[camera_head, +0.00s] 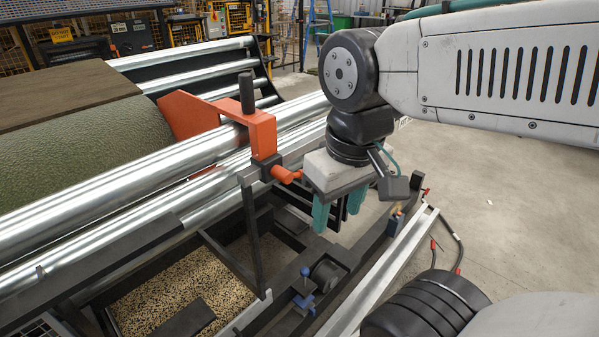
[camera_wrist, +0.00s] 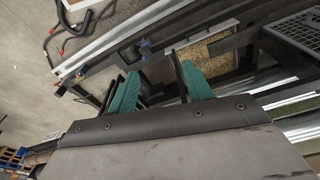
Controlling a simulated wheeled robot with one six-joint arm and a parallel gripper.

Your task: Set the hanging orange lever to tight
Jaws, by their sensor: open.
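The orange lever (camera_head: 263,137) hangs over the chrome rollers in the head view, with a black upright handle above and a short orange peg (camera_head: 285,175) at its lower end. A larger orange plate (camera_head: 188,116) stands behind it beside the turf roll (camera_head: 90,140). My gripper (camera_head: 338,212) points down just right of the peg, apart from it. Its two teal fingers are spread with nothing between them. The fingers also show in the wrist view (camera_wrist: 160,85); I cannot make out the lever there. I see no readable tight marking.
Chrome rollers (camera_head: 110,197) run across the left. A dark frame with a grain-filled tray (camera_head: 180,285) lies below, with a blue clamp (camera_head: 304,285) near it. A metal rail (camera_head: 385,270) runs at the right. Open concrete floor (camera_head: 500,215) lies beyond it.

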